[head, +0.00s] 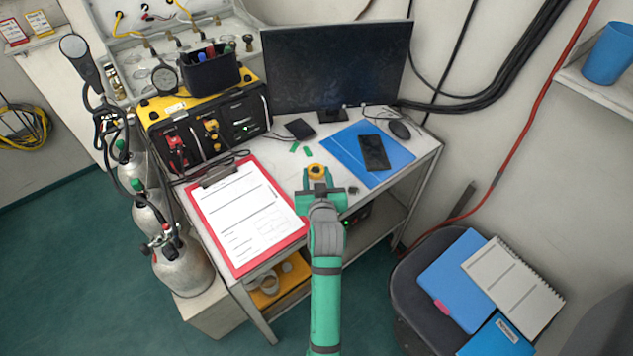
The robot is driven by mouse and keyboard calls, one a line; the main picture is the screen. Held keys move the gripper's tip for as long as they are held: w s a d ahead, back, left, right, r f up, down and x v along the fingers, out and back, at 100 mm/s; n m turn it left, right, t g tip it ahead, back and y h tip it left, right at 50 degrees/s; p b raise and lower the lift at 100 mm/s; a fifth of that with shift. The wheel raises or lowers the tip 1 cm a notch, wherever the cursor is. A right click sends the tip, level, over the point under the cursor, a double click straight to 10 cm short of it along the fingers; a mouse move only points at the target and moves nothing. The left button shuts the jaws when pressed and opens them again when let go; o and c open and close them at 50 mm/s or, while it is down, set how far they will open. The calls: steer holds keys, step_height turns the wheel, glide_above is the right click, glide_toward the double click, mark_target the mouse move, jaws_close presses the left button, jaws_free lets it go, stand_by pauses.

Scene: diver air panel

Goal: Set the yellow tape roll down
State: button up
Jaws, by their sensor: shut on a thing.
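The yellow tape roll (317,171) is a small yellow ring with a dark centre, at the tip of my gripper (318,180). My gripper reaches in from the bottom of the head view and is shut on the roll. Both are over the white desk (284,162), between the red clipboard and the blue folder. I cannot tell whether the roll touches the desk top. The gripper body hides part of the desk's front edge.
A red clipboard (296,243) lies left and a blue folder (340,144) with a black phone (374,153) lies right. Green scraps (295,147), a dark wallet (300,129) and a monitor (335,65) are behind. A small dark object (353,190) sits near the front edge.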

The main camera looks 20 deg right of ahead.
steer(key=shift+w+f, duration=0.2)
steer(key=shift+f, duration=0.05)
steer(key=shift+w+f, duration=0.1)
steer(key=shift+f, duration=1.5)
steer(key=o, duration=0.6)
steer(key=shift+f, duration=0.15)
steer(key=o, duration=0.4)
steer(key=shift+o, duration=0.2)
